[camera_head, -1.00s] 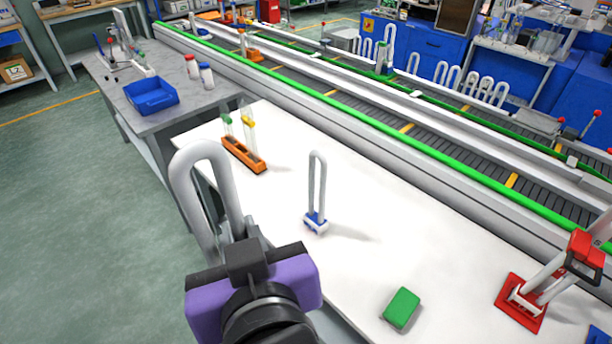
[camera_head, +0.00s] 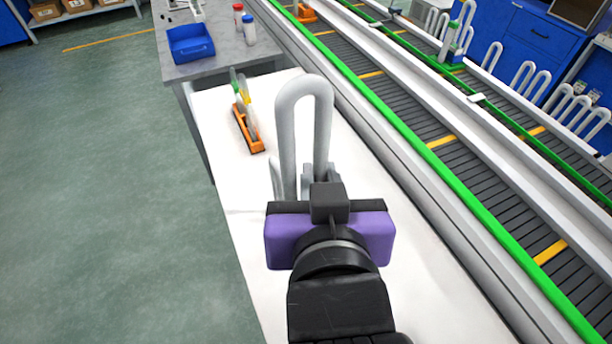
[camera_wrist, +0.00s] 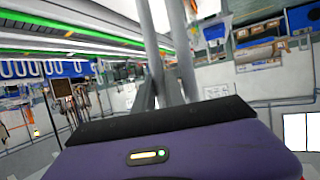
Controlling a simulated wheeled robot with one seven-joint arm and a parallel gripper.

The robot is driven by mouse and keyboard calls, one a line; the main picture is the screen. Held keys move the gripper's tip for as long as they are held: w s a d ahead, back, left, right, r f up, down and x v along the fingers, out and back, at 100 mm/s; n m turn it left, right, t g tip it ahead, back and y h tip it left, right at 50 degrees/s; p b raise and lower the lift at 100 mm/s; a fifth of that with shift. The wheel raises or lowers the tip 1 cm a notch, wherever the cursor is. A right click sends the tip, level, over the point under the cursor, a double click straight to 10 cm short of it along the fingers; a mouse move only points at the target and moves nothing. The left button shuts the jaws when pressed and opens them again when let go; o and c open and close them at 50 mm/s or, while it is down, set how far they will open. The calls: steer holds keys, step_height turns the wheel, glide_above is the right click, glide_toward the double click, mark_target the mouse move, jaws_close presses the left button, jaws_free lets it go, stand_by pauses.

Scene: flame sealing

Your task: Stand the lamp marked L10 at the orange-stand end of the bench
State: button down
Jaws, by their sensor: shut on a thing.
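A white U-shaped lamp (camera_head: 286,135) stands upright in my gripper (camera_head: 321,182), its closed bend at the top. Its two tubes also rise past the gripper in the wrist view (camera_wrist: 184,55). My gripper is shut on it; its fingers and the lamp's lower end are mostly hidden by the purple gripper body. I can read no L10 mark. The orange stand (camera_head: 256,146), with green- and yellow-topped tubes, is on the white bench (camera_head: 218,112) toward its far end, left of and beyond the held lamp. I cannot tell the lamp's height above the bench.
A grey side table (camera_head: 228,62) beyond the bench carries a blue bin (camera_head: 190,45) and red- and blue-capped bottles. A green-railed conveyor (camera_head: 420,130) runs along the bench's right side. Bare bench shows beside the gripper. Open floor lies left.

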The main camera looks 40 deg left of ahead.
step_height(320, 180, down, 20)
steer(key=shift+r+b, duration=0.1)
steer(key=shift+b, duration=0.6)
steer(key=c, duration=1.4)
jaws_free()
steer(key=shift+f, duration=0.2)
steer(key=shift+r, duration=0.1)
steer(key=shift+d+r, duration=0.1)
steer(key=shift+d, duration=0.05)
steer(key=shift+p+v, duration=0.75)
steer(key=shift+v, duration=5.15)
